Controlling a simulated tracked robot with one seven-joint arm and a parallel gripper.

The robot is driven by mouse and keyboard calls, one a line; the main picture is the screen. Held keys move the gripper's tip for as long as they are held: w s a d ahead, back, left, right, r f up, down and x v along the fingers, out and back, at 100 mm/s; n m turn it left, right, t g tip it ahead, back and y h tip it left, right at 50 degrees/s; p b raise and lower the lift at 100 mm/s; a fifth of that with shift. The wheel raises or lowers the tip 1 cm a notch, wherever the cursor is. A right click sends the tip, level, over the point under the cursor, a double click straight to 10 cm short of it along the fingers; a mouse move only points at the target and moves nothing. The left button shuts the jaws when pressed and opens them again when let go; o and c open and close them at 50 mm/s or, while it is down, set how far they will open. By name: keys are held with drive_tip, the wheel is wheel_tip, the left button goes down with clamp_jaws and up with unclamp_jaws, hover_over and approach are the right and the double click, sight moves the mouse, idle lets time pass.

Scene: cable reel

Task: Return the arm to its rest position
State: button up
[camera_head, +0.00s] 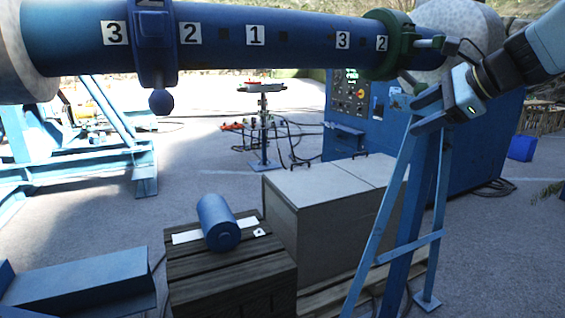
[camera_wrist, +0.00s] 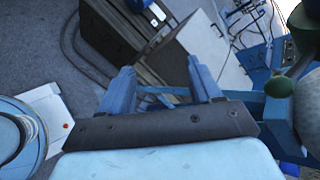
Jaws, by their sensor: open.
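My gripper (camera_head: 416,112) is at the right of the head view, just below the green collar (camera_head: 393,45) on the horizontal blue pipe (camera_head: 275,42). Its jaws point left and are apart, with nothing seen between them. In the wrist view my gripper (camera_wrist: 160,68) shows two blue fingers spread wide, with floor and equipment beyond. A green ball-ended handle (camera_wrist: 279,87) lies to the right of the fingers in that view. In the head view the gripper overlaps the handle area of the collar and the top of a blue stand; contact cannot be told.
A blue cylinder (camera_head: 217,222) lies on a dark wooden crate (camera_head: 230,285) beside grey boxes (camera_head: 335,215). A blue A-frame stand (camera_head: 412,220) rises below my gripper. A blue control cabinet (camera_head: 362,100) stands behind. A second blue collar (camera_head: 152,50) is on the pipe.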

drive_tip(key=s+a+f+n+g+h, duration=0.1)
drive_tip(key=s+a+f+n+h, duration=0.1)
drive_tip(key=s+f+n, duration=0.5)
drive_tip(key=s+a+f+n+g+h, duration=0.2)
drive_tip(key=s+f+n, duration=0.5)
drive_tip(key=n, duration=0.5)
drive_tip(key=shift+a+f+h, duration=0.55)
drive_tip(key=shift+f+h, duration=0.1)
drive_tip(key=shift+h, duration=0.55)
